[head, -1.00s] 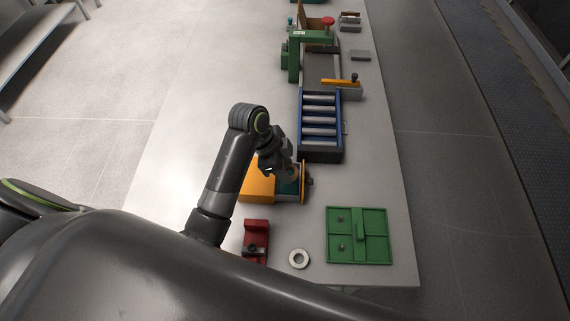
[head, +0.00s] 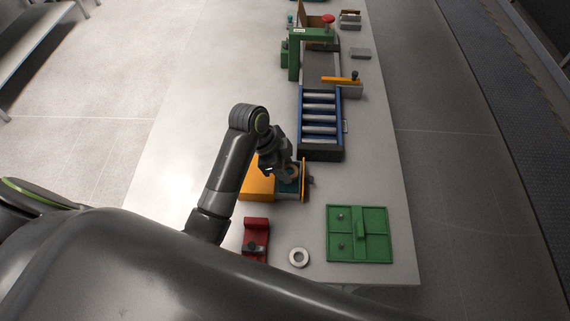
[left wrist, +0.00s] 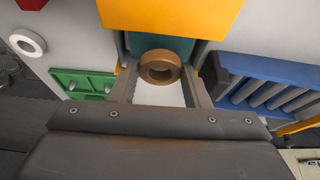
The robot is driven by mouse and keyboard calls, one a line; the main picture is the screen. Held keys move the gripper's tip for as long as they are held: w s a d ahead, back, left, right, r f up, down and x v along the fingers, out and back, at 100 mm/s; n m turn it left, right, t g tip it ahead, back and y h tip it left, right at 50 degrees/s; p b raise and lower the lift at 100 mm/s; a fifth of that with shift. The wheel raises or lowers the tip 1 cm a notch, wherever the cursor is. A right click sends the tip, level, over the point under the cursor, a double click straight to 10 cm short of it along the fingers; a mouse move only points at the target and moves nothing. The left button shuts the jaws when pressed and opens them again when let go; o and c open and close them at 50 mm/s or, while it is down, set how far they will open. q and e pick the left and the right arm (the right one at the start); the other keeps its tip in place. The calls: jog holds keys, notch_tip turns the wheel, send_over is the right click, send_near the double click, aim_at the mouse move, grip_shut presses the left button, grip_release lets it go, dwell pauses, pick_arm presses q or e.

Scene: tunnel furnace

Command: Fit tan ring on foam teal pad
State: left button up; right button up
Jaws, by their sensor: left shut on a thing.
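My left gripper (head: 285,172) is shut on the tan ring (left wrist: 160,68), which sits between its two fingertips in the left wrist view. The teal pad (left wrist: 151,43) lies just beyond the ring, in the opening of the orange box (head: 257,186). The pad also shows in the head view (head: 287,187), partly hidden by the gripper. The ring overlaps the pad in the left wrist view; I cannot tell whether they touch. My right gripper is not in view.
An upright orange plate (head: 305,180) stands at the box's right. A blue roller conveyor (head: 320,154) lies behind. In front are a red fixture (head: 256,226), a pale ring (head: 299,257) and a green tray (head: 375,250). The table's left side is clear.

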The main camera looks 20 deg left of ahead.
pick_arm(q)
jog(key=shift+f, duration=0.55)
jog(key=o, duration=1.4)
jog(key=shift+o, duration=0.2)
jog(key=shift+r, duration=0.1)
notch_tip(320, 180, up, 7)
jog(key=p, duration=0.7)
jog(key=shift+p, duration=0.4)
jog(key=shift+s, duration=0.1)
